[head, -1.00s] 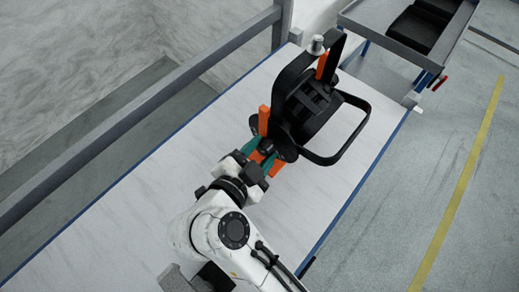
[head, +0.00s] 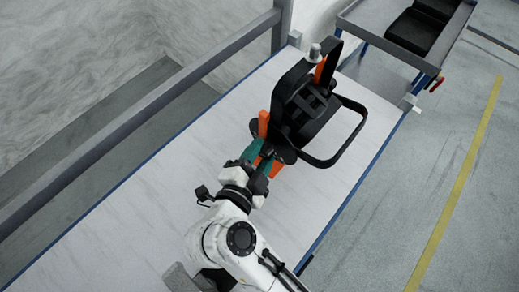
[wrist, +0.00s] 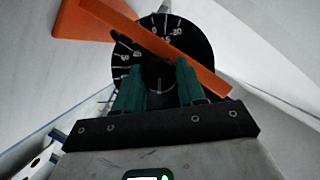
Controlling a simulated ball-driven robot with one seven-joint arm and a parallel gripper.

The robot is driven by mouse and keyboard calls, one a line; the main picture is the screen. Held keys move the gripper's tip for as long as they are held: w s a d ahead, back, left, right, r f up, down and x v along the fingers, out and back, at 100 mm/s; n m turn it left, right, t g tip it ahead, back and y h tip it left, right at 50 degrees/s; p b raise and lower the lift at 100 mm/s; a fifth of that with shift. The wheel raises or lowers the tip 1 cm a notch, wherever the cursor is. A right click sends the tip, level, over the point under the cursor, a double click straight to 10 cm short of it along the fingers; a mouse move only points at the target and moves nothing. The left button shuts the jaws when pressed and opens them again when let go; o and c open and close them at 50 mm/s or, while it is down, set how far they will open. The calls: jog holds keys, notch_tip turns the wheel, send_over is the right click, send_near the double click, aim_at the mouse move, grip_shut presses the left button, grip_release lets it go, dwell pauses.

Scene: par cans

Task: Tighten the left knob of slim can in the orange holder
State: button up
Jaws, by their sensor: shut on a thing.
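The slim can (head: 308,104) is a black lamp with a looped bracket, held by the orange holder (head: 263,123) on the white table. My gripper (head: 260,155) has green fingers and reaches the can's near-left side. In the wrist view the left knob's black dial (wrist: 125,52) with white angle marks lies straight ahead. My gripper (wrist: 158,75) has one finger on each side of its centre and is shut on the knob. An orange bar of the holder (wrist: 80,22) crosses in front of the dial.
The white table (head: 120,215) is bare to the left of my arm. A grey rail (head: 140,133) runs along its left side. A cart (head: 385,50) with black items stands at the upper right. Open floor with a yellow line (head: 440,215) lies to the right.

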jog(key=m+t, duration=0.1)
jog(key=m, duration=0.2)
jog(key=shift+d+f+y+p, duration=0.1)
jog(key=shift+f+y+p, duration=0.05)
jog(key=shift+y+p, duration=0.15)
jog(key=m+t, duration=0.1)
jog(key=m+t+b, duration=0.1)
jog(key=m, duration=0.1)
jog(key=shift+s+f, duration=0.1)
jog(key=shift+f, duration=0.15)
jog(key=m+t+b, duration=0.1)
jog(key=m+b, duration=0.3)
jog(key=shift+f, duration=0.2)
jog(key=m+t+h+b, duration=0.1)
jog(key=m+b, duration=0.1)
jog(key=b, duration=0.1)
jog(key=shift+r+m, duration=0.1)
jog(key=shift+m, duration=0.3)
jog(key=shift+h, duration=0.4)
jog(key=o, duration=1.1)
jog(key=shift+r, duration=0.15)
jog(key=shift+c, duration=0.2)
jog(key=shift+r, duration=0.15)
